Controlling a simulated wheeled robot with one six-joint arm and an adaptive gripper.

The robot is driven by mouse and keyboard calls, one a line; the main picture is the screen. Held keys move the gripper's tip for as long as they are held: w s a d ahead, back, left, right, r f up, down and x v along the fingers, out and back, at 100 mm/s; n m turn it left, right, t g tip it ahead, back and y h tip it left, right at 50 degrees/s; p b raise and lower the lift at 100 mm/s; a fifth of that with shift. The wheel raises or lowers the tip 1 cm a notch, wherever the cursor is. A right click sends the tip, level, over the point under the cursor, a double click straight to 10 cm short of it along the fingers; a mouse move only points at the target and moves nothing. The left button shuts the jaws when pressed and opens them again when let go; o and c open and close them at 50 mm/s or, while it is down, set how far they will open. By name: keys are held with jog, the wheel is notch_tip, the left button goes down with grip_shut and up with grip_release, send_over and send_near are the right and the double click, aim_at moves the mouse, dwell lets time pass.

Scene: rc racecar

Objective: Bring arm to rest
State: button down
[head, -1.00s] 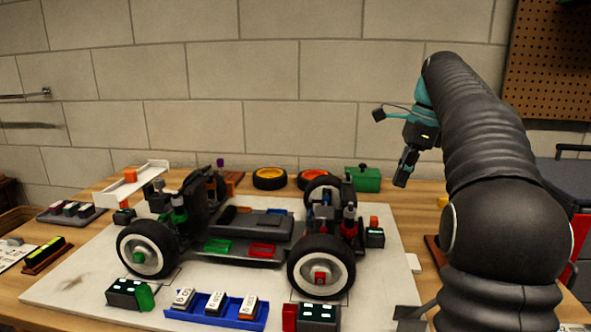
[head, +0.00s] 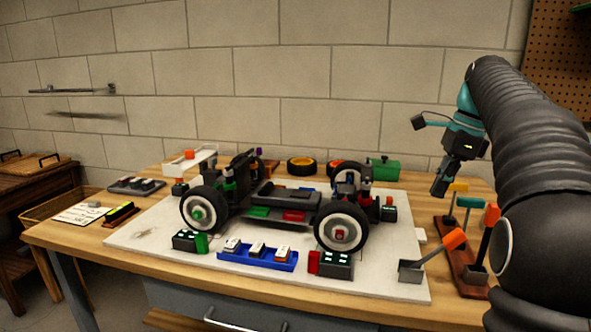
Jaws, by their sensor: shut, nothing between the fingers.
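My gripper (head: 441,183) hangs from my black arm at the right of the head view, fingers pointing down. It looks shut and holds nothing. It is above the right part of the workbench, to the right of the racecar, and touches nothing that I can see. The racecar chassis (head: 283,200) stands on a white board (head: 150,236) with its wheels fitted.
A rack of orange, green and yellow handled tools (head: 463,262) stands below my arm. A blue tray (head: 230,258) lies in front of the car. A green box (head: 384,170) and loose tyres (head: 301,165) stand behind.

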jog(key=s+a+f+n+t+h, duration=0.1)
jog(key=s+a+n, duration=0.4)
jog(key=s+a, duration=0.1)
jog(key=s+a+f+n+t, duration=0.2)
jog(key=s+a+f+n, duration=0.2)
jog(key=s+f+n, duration=0.3)
jog(key=s+a+f+n+t+h, duration=0.1)
jog(key=s+a+f+n, duration=0.3)
jog(key=s+f+n, duration=0.4)
jog(key=s+f, duration=0.2)
jog(key=s, duration=0.3)
jog(key=shift+s+f+t+h, duration=0.25)
jog(key=shift+f+t+h, duration=0.05)
jog(key=shift+t, duration=0.1)
dwell(0.7)
